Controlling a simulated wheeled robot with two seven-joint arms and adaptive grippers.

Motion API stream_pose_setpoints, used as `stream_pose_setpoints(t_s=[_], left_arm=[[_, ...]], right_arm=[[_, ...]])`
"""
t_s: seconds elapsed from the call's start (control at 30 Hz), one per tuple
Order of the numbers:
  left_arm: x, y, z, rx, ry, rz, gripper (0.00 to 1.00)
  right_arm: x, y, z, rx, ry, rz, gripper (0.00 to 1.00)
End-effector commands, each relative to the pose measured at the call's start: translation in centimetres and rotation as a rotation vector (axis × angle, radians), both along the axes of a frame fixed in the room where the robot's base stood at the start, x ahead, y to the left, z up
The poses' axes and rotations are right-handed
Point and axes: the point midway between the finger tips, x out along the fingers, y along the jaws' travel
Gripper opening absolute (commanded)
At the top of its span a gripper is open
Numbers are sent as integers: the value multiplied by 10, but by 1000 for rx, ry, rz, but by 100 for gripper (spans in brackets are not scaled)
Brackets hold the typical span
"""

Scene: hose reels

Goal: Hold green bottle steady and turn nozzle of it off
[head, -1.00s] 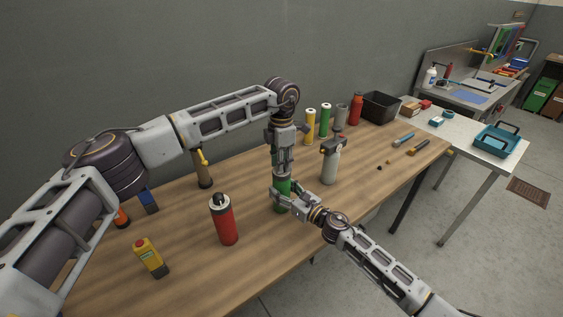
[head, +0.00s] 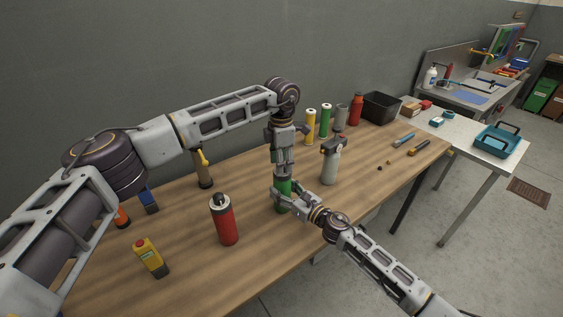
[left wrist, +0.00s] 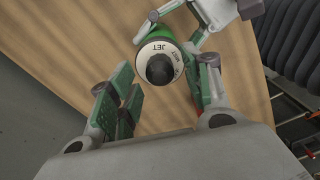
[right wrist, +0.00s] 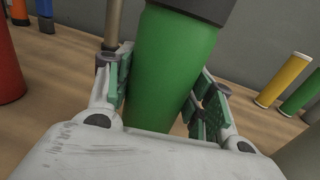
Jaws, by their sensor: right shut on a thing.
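The green bottle (head: 284,187) stands upright on the wooden table, largely hidden by my grippers in the head view. Its green body (right wrist: 172,65) fills the middle of the right wrist view, between the fingers. My right gripper (head: 281,196) is shut on the bottle's body from the side. My left gripper (head: 284,171) points down over the bottle's top. In the left wrist view its fingers are open, one on each side of the nozzle (left wrist: 160,65). The nozzle has a dark centre knob and a pale ring with "JET" lettering. I cannot tell whether the fingers touch it.
A red bottle (head: 224,220) stands left of the green bottle, and a grey spray bottle (head: 330,163) stands to the right. A yellow container (head: 150,257) is at the near left. Yellow (head: 310,126) and green (head: 325,120) cylinders and a black bin (head: 380,107) are at the back.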

Motion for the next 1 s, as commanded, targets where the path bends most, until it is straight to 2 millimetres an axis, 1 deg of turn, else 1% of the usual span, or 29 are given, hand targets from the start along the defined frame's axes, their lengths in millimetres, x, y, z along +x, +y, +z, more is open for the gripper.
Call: stream_pose_setpoints(t_s=[0.27, 0.47, 0.67, 1.0], left_arm=[[0, -1, 0, -1, 1, -1, 49], [0, -1, 10, -1, 0, -1, 49], [0, -1, 32, -2, -2, -1, 49], [0, -1, 82, -2, -2, -1, 49]], right_arm=[[-1, 1, -1, -1, 1, 2, 21], [-1, 1, -1, 0, 1, 3, 21], [-1, 2, -1, 0, 1, 4, 21], [-1, 2, -1, 0, 1, 4, 21]])
